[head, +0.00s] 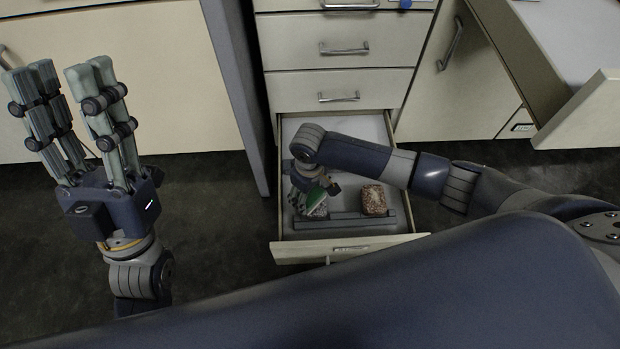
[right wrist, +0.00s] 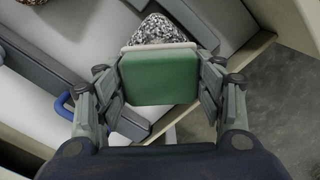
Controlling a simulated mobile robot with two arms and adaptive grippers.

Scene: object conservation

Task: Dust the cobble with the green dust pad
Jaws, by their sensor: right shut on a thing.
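My right gripper (head: 318,190) reaches down into an open bottom drawer (head: 350,246). It is shut on the green dust pad (right wrist: 160,77), which has a pale edge at its far side and also shows as a green sliver in the head view (head: 314,198). A speckled black-and-white cobble (right wrist: 160,27) lies just beyond the pad. The pad's pale edge overlaps it in the right wrist view, and I cannot tell whether they touch. The cobble is partly hidden by my gripper in the head view (head: 319,212). My left gripper (head: 72,80) is open and empty, fingers up, away from the drawer.
A reddish-brown stone (head: 373,200) sits to the right in the same drawer, behind a grey bar (head: 345,223). Shut drawers (head: 340,52) rise above. A grey upright panel (head: 235,90) stands left of the drawer. The dark floor (head: 220,210) at left is clear.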

